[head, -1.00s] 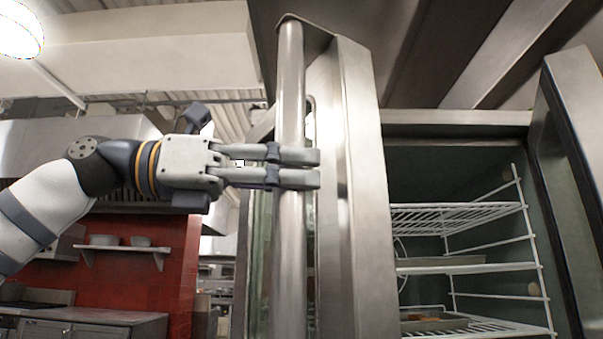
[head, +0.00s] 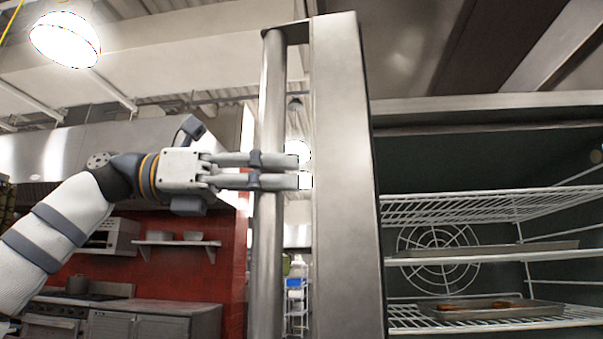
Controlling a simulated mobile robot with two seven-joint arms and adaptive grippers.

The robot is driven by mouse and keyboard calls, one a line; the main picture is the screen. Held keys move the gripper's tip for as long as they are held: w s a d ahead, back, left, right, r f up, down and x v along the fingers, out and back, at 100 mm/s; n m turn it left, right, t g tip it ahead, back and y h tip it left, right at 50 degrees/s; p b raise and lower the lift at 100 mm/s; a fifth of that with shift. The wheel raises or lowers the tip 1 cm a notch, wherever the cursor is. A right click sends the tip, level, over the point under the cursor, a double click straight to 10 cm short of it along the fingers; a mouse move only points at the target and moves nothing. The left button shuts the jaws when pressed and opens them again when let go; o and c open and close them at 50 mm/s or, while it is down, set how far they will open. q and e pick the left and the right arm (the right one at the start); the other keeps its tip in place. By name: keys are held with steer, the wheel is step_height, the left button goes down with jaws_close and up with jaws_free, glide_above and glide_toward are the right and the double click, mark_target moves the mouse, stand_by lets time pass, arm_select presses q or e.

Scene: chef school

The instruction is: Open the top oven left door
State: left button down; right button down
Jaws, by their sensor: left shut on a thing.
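The top oven's left door (head: 347,180) stands swung open, seen nearly edge-on in the middle of the head view. Its vertical bar handle (head: 269,110) runs along the door's left side. My left gripper (head: 299,171) is shut on the handle, its fingers crossing the bar from the left. The oven interior (head: 405,168) shows to the right of the door, with wire racks (head: 470,207) and trays inside. A tray (head: 490,307) on the low rack holds a few brown food pieces. My right gripper is not in view.
A counter (head: 170,305) with a stove stands at the lower left before a red tiled wall (head: 195,263). A wall shelf (head: 178,243) holds pots. A lamp (head: 64,40) hangs at the upper left. Open space shows left of the door.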

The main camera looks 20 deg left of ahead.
arm_select(q)
steer(key=shift+a, duration=0.85)
steer(key=c, duration=1.4)
jaws_free()
steer(key=shift+o, duration=1.1)
steer(key=shift+s+a+r, duration=0.1)
steer(key=shift+s+a, duration=0.05)
steer(key=shift+s, duration=0.15)
steer(key=shift+w, duration=0.1)
steer(key=shift+w, duration=0.1)
steer(key=v, duration=1.2)
